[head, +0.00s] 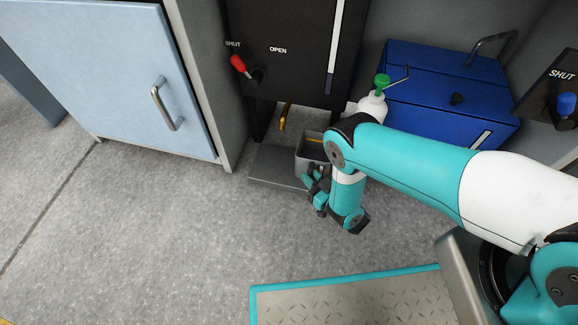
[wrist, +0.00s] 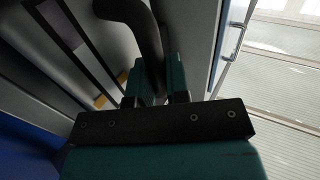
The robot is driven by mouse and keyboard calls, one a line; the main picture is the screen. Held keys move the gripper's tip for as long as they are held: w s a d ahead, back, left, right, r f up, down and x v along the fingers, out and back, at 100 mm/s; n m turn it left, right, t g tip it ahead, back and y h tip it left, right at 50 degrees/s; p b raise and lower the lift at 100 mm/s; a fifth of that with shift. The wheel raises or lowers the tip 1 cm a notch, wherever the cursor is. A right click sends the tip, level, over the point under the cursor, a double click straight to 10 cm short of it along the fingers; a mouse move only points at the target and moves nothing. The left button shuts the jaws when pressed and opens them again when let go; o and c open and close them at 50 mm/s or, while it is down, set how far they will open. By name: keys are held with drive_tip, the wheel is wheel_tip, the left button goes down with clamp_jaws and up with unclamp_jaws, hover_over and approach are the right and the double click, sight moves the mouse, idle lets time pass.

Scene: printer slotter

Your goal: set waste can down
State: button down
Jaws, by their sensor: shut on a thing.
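The waste can (head: 304,160) is a small grey open-topped box, low in front of the black machine in the head view. My gripper (head: 316,183) is at its near side, shut on it. In the wrist view, my gripper's teal fingers (wrist: 161,82) close around a dark curved bar (wrist: 148,35), which looks like the can's handle. My wrist hides the can's right side. The can is over or on a grey metal ledge (head: 265,166) below a brass spout (head: 285,115). I cannot tell whether its bottom touches the ledge.
The black machine has a red lever (head: 238,64) by the SHUT and OPEN labels. A light blue cabinet door (head: 110,70) is at left. The floor in front is clear.

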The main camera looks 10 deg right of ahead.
drive_tip(key=shift+w+a+f+b, duration=0.6)
drive_tip(key=shift+w+a+b, duration=0.35)
drive_tip(key=shift+w+b, duration=0.4)
drive_tip(key=shift+w+a+f+b, duration=0.55)
drive_tip(key=shift+w+a+b, duration=0.4)
drive_tip(key=shift+w+b, duration=0.3)
drive_tip(key=shift+w+a+f+b, duration=0.6)
drive_tip(key=shift+w+a+b, duration=0.35)
drive_tip(key=shift+w+b, duration=0.4)
drive_tip(key=shift+s, duration=0.1)
drive_tip(key=c, duration=1.1)
unclamp_jaws()
